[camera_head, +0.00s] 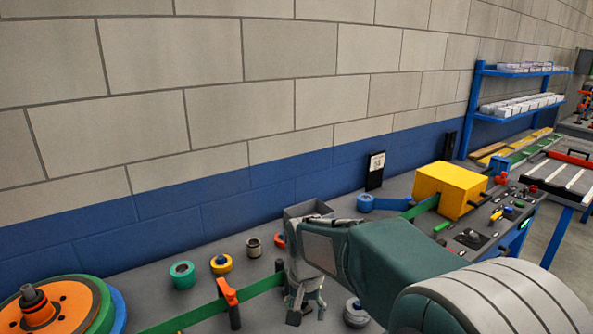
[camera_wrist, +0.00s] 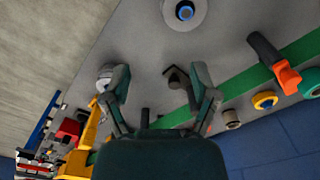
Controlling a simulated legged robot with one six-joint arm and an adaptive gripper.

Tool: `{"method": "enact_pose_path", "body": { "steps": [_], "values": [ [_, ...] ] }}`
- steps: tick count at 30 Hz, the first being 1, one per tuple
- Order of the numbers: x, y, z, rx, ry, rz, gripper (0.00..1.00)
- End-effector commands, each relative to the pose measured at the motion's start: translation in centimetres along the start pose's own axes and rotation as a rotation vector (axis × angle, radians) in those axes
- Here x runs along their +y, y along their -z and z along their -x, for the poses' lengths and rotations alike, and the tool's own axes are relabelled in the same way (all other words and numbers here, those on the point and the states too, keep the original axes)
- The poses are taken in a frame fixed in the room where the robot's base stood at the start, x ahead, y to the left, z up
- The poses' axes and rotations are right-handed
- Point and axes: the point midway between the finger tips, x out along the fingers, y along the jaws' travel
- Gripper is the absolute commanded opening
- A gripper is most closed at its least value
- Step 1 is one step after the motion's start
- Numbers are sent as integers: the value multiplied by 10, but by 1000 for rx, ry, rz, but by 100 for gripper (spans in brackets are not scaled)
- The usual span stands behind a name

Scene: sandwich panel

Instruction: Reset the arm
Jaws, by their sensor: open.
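My gripper (camera_head: 304,299) is low over the grey bench at the lower middle of the head view, with my arm reaching in from the right. In the wrist view my gripper (camera_wrist: 161,86) shows two fingers spread apart with a gap between them. Nothing is held in that gap. A small dark angular piece (camera_wrist: 176,77) shows on the bench between the fingers, apart from them as far as I can tell. A silvery round part (camera_head: 355,313) stands just right of my gripper.
A green strip (camera_head: 262,285) runs along the bench, with an orange-handled clamp (camera_head: 229,291) on it. Green (camera_head: 182,275) and yellow (camera_head: 221,264) rolls stand behind. A yellow box (camera_head: 449,189) and control panel (camera_head: 490,227) are at right. The wall stands behind; space above the bench is free.

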Motion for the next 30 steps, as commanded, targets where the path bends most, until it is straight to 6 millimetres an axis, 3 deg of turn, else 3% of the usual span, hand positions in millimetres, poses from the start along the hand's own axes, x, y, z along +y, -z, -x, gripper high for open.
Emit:
{"method": "enact_pose_path", "body": {
  "steps": [11, 17, 24, 30],
  "values": [
    [29, -17, 30, 59, 27, 23, 77],
    [55, -36, 54, 117, 46, 44, 77],
    [102, -79, 85, 233, 68, 86, 77],
    [136, -121, 98, 336, 68, 125, 77]
  ]
}}
